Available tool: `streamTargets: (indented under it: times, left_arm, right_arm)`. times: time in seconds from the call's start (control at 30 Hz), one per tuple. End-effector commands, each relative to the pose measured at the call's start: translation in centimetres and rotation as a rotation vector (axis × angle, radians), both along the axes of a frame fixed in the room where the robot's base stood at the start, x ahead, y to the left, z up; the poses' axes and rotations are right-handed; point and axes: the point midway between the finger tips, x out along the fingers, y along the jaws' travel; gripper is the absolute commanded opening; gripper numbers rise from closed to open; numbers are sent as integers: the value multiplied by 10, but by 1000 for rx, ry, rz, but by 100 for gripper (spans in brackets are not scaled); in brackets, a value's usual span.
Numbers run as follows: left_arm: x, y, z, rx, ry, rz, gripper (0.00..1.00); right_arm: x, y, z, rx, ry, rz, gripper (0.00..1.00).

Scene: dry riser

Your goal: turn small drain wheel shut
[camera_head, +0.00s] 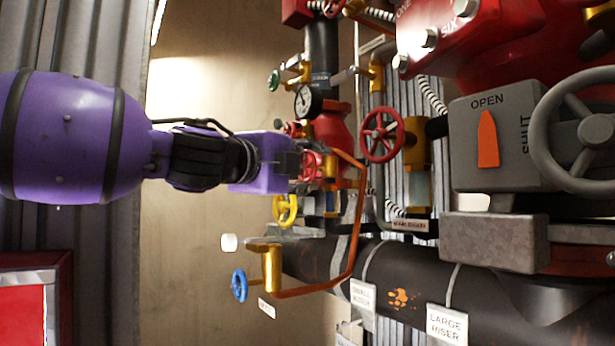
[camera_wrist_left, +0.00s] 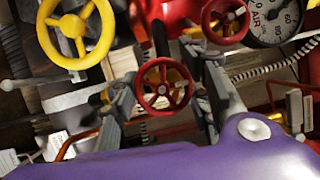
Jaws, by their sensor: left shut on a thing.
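In the head view my left gripper (camera_head: 304,165) reaches in from the left to a small red wheel (camera_head: 313,163) among the pipes and partly hides it. In the left wrist view the small red wheel (camera_wrist_left: 163,87) sits between the two grey fingers of the left gripper (camera_wrist_left: 163,98), which is shut on its rim. Its spokes and hub show in the wrist view. I cannot read any label that names this wheel as the drain wheel. My right gripper is in neither view.
A yellow wheel (camera_head: 285,210) is just below the gripper, and a blue wheel (camera_head: 239,285) is lower left. A larger red wheel (camera_head: 382,134) and a pressure gauge (camera_head: 307,101) are close by. A copper pipe (camera_head: 355,225) bends around the right side.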

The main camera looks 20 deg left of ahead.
Motion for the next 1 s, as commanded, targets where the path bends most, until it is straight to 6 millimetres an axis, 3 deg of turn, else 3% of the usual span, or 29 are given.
streamTargets:
  times: [0.03,0.43,0.47,0.57,0.83,1.0]
  left_arm:
    - [1,-1,-9,7,11,-4,17]
    - [1,-1,-9,12,8,-4,17]
    - [1,-1,-9,12,8,-4,45]
    - [1,-1,-8,12,7,-4,58]
    - [1,0,-4,10,1,-2,60]
    - [-1,0,0,-17,18,-1,60]
  right_arm:
    - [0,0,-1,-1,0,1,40]
    - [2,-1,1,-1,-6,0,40]
    - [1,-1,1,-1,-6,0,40]
    - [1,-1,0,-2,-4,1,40]
    - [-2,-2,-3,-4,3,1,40]
    - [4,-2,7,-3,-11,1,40]
